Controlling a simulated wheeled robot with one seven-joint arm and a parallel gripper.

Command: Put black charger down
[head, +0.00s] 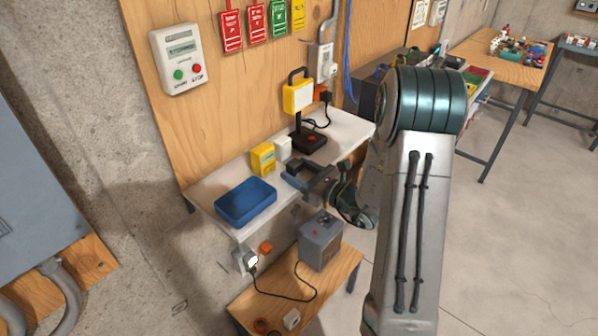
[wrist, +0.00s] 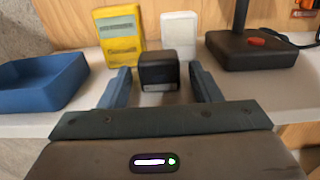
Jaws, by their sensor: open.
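The black charger (wrist: 159,70) is a small dark block with a lighter grey lower front. It appears to rest upright on the white shelf (wrist: 25,124), between the fingers of my gripper (wrist: 160,82). The fingers are open, with a narrow gap on each side of the charger. In the head view my gripper (head: 306,180) is at the front edge of the shelf (head: 347,128), and I cannot clearly make out the charger there.
A blue tray (head: 246,203) is left of my gripper. A yellow box (head: 263,159) and a white box (head: 283,148) stand behind the charger. A black-based yellow lamp (head: 298,96) stands to the right. A grey box (head: 320,241) sits on a wooden bench below.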

